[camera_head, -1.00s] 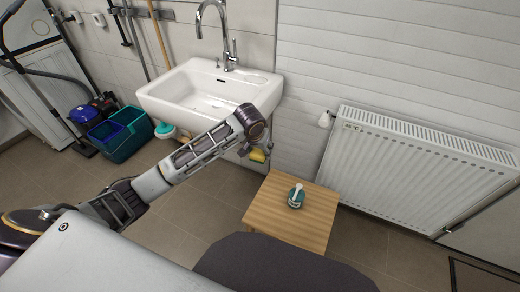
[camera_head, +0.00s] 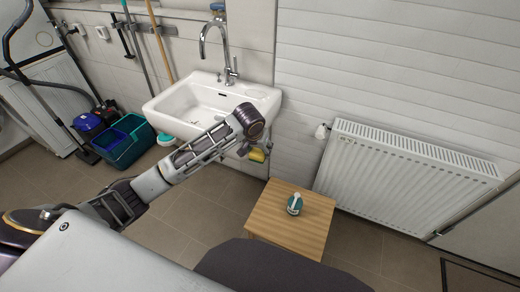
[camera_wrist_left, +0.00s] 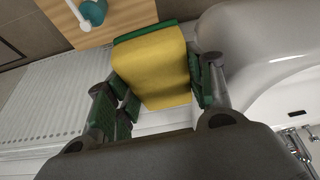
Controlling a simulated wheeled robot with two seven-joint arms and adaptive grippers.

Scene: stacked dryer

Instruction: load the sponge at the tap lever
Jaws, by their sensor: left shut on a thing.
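The sponge, yellow with a green layer, shows in the left wrist view (camera_wrist_left: 152,68) between the fingers of my left gripper (camera_wrist_left: 157,82), which is shut on it. In the head view the yellow sponge (camera_head: 258,155) shows just beyond the end of my left arm, in front of the basin's right side; most of the left gripper (camera_head: 250,149) is hidden behind the wrist. The tap lever (camera_head: 233,63) stands at the right of the chrome tap (camera_head: 223,45) on the white basin (camera_head: 178,103), well above the sponge. My right gripper is not in view.
A wooden stool (camera_head: 262,221) with a teal-and-white bottle (camera_head: 295,206) stands in front of the wall. A white radiator (camera_head: 400,175) is on the right. Teal and blue buckets (camera_head: 123,143) stand on the floor left of the basin.

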